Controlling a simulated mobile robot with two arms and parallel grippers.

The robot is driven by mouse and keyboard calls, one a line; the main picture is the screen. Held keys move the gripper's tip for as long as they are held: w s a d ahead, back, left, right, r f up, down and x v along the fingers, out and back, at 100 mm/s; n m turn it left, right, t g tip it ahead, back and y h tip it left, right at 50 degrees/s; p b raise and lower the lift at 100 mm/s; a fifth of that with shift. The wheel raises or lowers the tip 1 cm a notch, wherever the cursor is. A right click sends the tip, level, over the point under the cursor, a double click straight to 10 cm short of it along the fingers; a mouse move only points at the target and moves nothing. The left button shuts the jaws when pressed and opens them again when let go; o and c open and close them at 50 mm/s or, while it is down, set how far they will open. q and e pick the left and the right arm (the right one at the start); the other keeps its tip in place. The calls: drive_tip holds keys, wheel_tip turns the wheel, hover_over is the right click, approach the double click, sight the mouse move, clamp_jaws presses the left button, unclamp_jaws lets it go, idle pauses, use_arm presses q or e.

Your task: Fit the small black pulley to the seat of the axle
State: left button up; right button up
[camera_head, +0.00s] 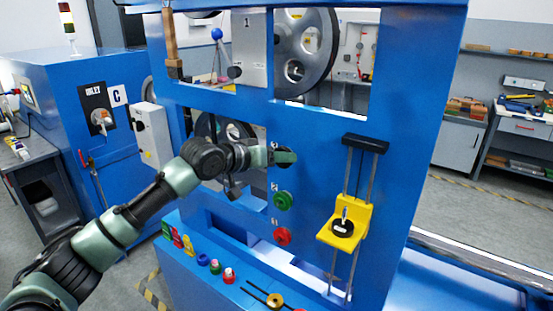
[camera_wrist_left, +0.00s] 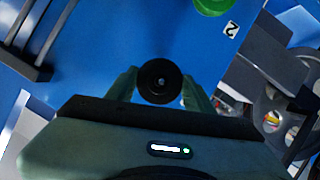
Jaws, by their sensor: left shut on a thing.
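The small black pulley (camera_wrist_left: 160,82) is in my left gripper (camera_wrist_left: 162,88), with its round face and centre hole towards the wrist camera. The fingers are shut on its two sides. In the head view my left gripper (camera_head: 287,157) is at the upper position of the blue panel (camera_head: 317,130), above the green pulley (camera_head: 283,200). The black pulley is mostly hidden by the gripper there. The axle seat behind it is hidden in both views, so I cannot tell whether the pulley touches it. My right gripper is not in view.
A red pulley (camera_head: 282,236) sits below the green one. To the right, a yellow carriage (camera_head: 353,222) with a black disc (camera_head: 343,228) rides on two vertical rods. Several coloured parts lie on the blue ledge (camera_head: 245,285) below. A large grey wheel (camera_head: 318,45) stands behind the upper opening.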

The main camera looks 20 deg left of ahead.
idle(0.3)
use_arm(q)
drive_tip(key=o, duration=1.5)
drive_tip(key=shift+s+a, duration=0.1)
drive_tip(key=b+v, duration=0.3)
drive_tip(key=v, duration=0.4)
drive_tip(key=shift+s+a+r, duration=0.1)
drive_tip(key=shift+s, duration=0.1)
